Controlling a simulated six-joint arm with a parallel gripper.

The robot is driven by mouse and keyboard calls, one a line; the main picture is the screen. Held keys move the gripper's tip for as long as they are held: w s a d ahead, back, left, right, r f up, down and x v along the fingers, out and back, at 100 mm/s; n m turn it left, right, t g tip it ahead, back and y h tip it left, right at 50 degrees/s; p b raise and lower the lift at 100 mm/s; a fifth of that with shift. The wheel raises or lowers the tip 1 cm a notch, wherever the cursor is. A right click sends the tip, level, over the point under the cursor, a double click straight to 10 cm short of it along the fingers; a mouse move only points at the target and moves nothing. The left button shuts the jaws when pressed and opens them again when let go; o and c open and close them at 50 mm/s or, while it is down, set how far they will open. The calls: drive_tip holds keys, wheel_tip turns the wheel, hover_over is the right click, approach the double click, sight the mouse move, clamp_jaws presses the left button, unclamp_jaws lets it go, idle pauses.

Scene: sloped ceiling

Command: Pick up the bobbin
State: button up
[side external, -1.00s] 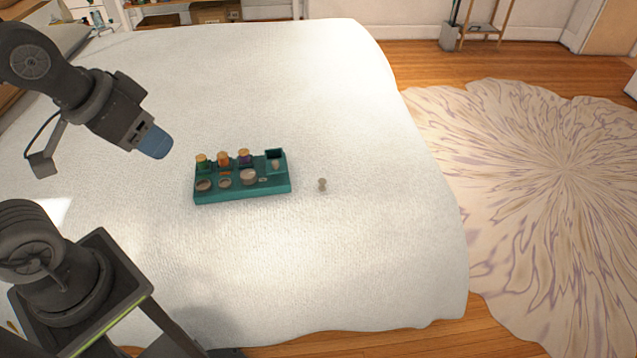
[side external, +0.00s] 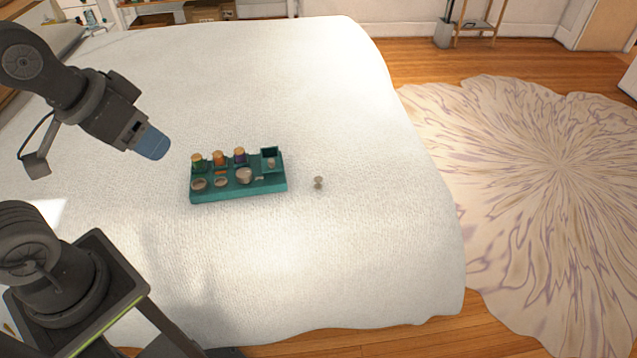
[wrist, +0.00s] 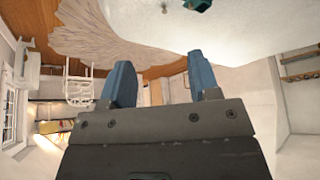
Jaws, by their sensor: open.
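The bobbin looks to be a small beige spool-shaped piece (side external: 318,183) standing alone on the white bed cover, just right of a teal tray (side external: 240,192). In the wrist view, a tiny piece that looks like it (wrist: 164,8) shows at the top edge, left of a teal corner of the tray (wrist: 197,5). My gripper (side external: 152,145) has blue fingers and is in the air left of the tray, well away from the bobbin. In the wrist view, the two fingers of my gripper (wrist: 161,75) are apart with nothing between them.
The tray holds several small pots with green, orange and purple contents, round bowls and a square compartment. The bed cover (side external: 330,260) around the bobbin is clear. The bed edge lies to the right, with a patterned rug (side external: 530,170) on the wooden floor beyond.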

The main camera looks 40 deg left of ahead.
drive_tip(key=w+r+n+g, duration=0.1)
drive_tip(key=w+n, duration=0.1)
drive_tip(key=w, duration=1)
drive_tip(key=n+g, duration=0.3)
drive_tip(key=n, duration=0.2)
hover_over(318, 179)
drive_tip(key=shift+y, duration=0.4)
drive_tip(key=f, duration=3.4)
drive_tip(key=shift+s+f, duration=0.1)
drive_tip(key=shift+s, duration=0.2)
drive_tip(key=shift+w+f, duration=0.15)
drive_tip(key=shift+f, duration=1.4)
drive_tip(key=shift+w+f, duration=0.15)
drive_tip(key=shift+f, duration=1.4)
drive_tip(key=shift+c, duration=0.5)
drive_tip(key=c, duration=0.9)
